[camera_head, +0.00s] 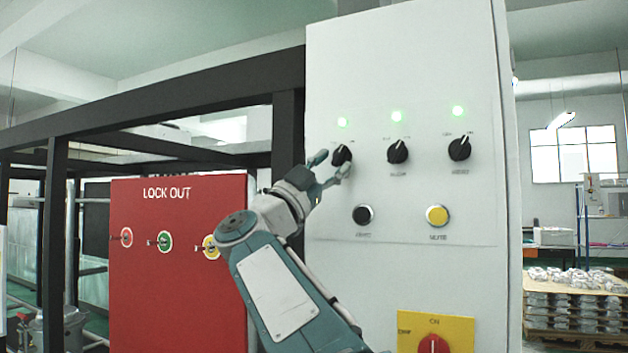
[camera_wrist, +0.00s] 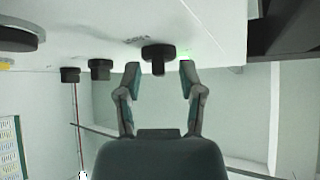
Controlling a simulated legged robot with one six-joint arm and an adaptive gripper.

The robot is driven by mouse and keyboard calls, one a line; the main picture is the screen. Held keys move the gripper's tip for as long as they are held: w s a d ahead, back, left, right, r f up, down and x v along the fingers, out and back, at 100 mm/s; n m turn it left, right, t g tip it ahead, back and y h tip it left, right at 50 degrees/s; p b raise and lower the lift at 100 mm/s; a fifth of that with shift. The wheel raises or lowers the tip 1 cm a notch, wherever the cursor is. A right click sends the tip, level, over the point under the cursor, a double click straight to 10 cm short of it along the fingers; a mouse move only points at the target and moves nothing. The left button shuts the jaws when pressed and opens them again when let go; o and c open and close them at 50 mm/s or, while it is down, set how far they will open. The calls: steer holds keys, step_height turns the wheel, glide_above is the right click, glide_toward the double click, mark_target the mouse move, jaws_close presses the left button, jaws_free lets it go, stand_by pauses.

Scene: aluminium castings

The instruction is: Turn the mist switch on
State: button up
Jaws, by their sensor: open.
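A white control panel (camera_head: 405,215) carries a row of three black rotary switches. They are the left switch (camera_head: 340,156), the middle switch (camera_head: 398,152) and the right switch (camera_head: 460,149). Their labels are too blurred to read surely, so I cannot tell which is the mist switch. Each has a lit green lamp above it. My gripper (camera_head: 331,163) is open at the left switch, which it partly hides. In the wrist view my gripper's fingers (camera_wrist: 160,68) stand either side of a black knob (camera_wrist: 158,54), with gaps on both sides.
Below the row are a black button (camera_head: 363,214) and a yellow button (camera_head: 437,215). A red rotary handle on a yellow plate (camera_head: 452,328) is lower down. A red lock-out board (camera_head: 180,290) and dark frame stand left. Stacked castings (camera_head: 572,300) are far right.

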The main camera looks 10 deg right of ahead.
steer(key=v, duration=1.1)
steer(key=shift+a+f, duration=0.3)
steer(key=shift+a, duration=0.05)
steer(key=s+d+f+n+t+y, duration=0.1)
steer(key=s+f+n+t+y, duration=0.1)
steer(key=f+n+y, duration=1)
steer(key=s+d+f+n+t+y, duration=0.1)
steer(key=s+f+n+t+y, duration=0.15)
steer(key=f+n+y, duration=0.95)
steer(key=s+d+f+m+g, duration=0.1)
steer(key=s+d+f+g, duration=0.1)
steer(key=s+f, duration=0.4)
steer(key=s+d+f+m+g+h, duration=0.1)
steer(key=s+d+f+g, duration=0.2)
steer(key=s+f+g, duration=0.2)
steer(key=s+d+f+m+g, duration=0.1)
steer(key=s+d+f+g, duration=0.1)
steer(key=s+f, duration=0.6)
steer(key=shift+d+f+g, duration=0.25)
steer(key=shift+f+g, duration=0.5)
steer(key=shift+f, duration=0.15)
